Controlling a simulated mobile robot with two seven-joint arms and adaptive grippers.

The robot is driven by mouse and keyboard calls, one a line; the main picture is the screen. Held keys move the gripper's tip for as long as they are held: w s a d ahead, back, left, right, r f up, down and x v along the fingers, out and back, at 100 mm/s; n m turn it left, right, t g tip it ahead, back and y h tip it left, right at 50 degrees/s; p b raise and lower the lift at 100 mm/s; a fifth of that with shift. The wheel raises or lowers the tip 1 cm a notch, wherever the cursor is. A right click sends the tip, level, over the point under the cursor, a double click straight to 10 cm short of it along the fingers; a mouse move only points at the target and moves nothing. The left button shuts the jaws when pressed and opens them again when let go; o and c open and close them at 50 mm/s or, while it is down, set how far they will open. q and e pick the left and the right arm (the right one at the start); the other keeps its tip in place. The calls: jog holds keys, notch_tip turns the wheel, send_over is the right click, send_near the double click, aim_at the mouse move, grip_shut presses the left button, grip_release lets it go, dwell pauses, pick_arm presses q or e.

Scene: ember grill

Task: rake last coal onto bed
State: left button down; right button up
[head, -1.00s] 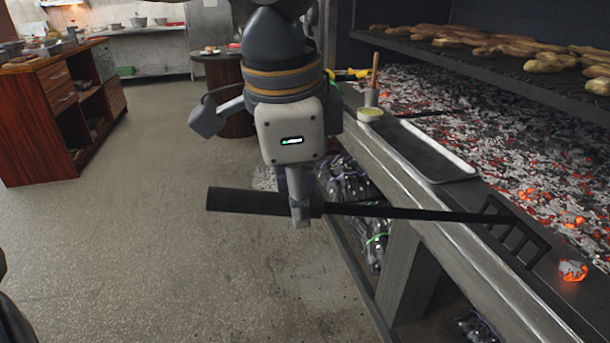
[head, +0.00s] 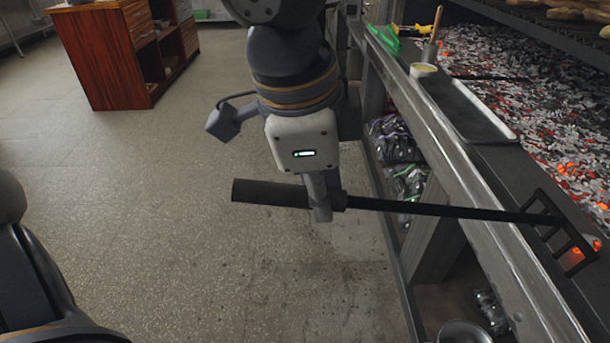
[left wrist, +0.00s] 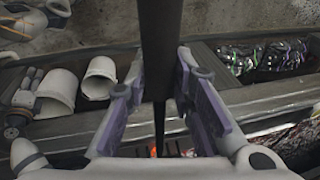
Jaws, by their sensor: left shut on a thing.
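My left gripper (head: 320,205) is shut on the dark handle of the rake (head: 450,210), out over the floor in front of the grill. The handle also runs up the middle of the left wrist view (left wrist: 160,50), between the purple finger pads. The rake's toothed head (head: 562,228) is over the dark ledge at the right. A glowing orange coal (head: 573,257) shows through the teeth, partly hidden by them; I cannot tell whether they touch. The coal bed (head: 535,95) lies beyond the ledge, grey with red embers. My right gripper is not in view.
On the ledge are a shallow tray (head: 467,110), a small pale bowl (head: 423,70), a cup with a wooden-handled tool (head: 431,50) and a green item (head: 382,40). Bagged goods (head: 397,140) sit on the shelf below.

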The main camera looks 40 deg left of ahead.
aim_at(465, 208)
pick_arm(q)
jog(key=shift+w+d+f, duration=0.45)
jog(key=shift+d+f, duration=0.1)
jog(key=shift+d, duration=0.1)
jog(key=shift+w+d+f, duration=0.45)
jog(key=shift+d+f, duration=0.05)
jog(key=shift+d, duration=0.1)
jog(key=w+d, duration=0.3)
jog(key=d, duration=0.1)
jog(key=w+d, duration=0.2)
jog(key=d, duration=0.2)
jog(key=w+d, duration=0.3)
jog(key=d, duration=0.1)
jog(key=shift+w, duration=0.35)
jog(key=shift+w+d+r, duration=0.1)
jog(key=shift+r, duration=0.05)
jog(key=shift+s+a+r, duration=0.7)
jog(key=shift+a, duration=0.2)
jog(key=shift+s+a+r, duration=0.65)
jog(key=shift+a, duration=0.25)
